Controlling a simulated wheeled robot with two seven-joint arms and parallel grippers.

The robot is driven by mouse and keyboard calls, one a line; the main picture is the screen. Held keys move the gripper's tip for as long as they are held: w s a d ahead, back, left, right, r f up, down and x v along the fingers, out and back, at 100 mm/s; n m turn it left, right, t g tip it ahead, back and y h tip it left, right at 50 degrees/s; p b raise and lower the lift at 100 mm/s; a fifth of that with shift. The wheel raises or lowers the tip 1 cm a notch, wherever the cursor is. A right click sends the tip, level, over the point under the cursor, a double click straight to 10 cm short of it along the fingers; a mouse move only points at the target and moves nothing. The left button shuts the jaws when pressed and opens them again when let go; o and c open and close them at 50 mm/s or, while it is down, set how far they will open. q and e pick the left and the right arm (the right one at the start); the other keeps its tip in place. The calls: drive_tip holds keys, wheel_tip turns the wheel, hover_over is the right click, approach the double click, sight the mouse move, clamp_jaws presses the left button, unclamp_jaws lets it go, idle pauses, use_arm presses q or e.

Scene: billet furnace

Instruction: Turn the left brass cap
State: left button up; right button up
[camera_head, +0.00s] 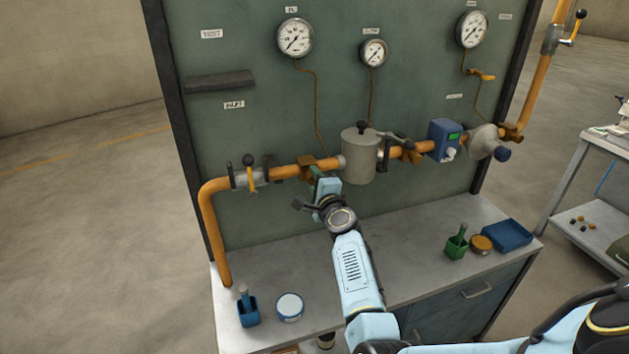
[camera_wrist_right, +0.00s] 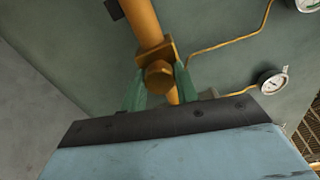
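The left brass cap (camera_wrist_right: 158,77) shows in the right wrist view as a hexagonal brass piece on a square brass fitting on the orange pipe. In the head view this brass fitting (camera_head: 307,166) sits left of the grey cylinder, its cap mostly hidden by my arm. My right gripper (camera_wrist_right: 160,84) has its two green fingers on either side of the cap. I cannot tell whether they press on it or leave a small gap. In the head view my right gripper (camera_head: 318,180) reaches up to the fitting. My left gripper is not in view.
A grey cylinder (camera_head: 359,157) with a black knob is close right of the gripper. A yellow-handled valve (camera_head: 250,175) is to the left. Below is a grey bench (camera_head: 395,262) holding a blue holder (camera_head: 247,311), a white tub (camera_head: 290,306), a green holder (camera_head: 457,244) and a blue tray (camera_head: 507,235).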

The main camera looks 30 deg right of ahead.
drive_tip(key=o, duration=0.4)
drive_tip(key=shift+o, duration=0.2)
drive_tip(key=shift+s, duration=0.15)
drive_tip(key=v, duration=1.3)
drive_tip(key=shift+p, duration=0.35)
drive_tip(key=shift+f, duration=0.15)
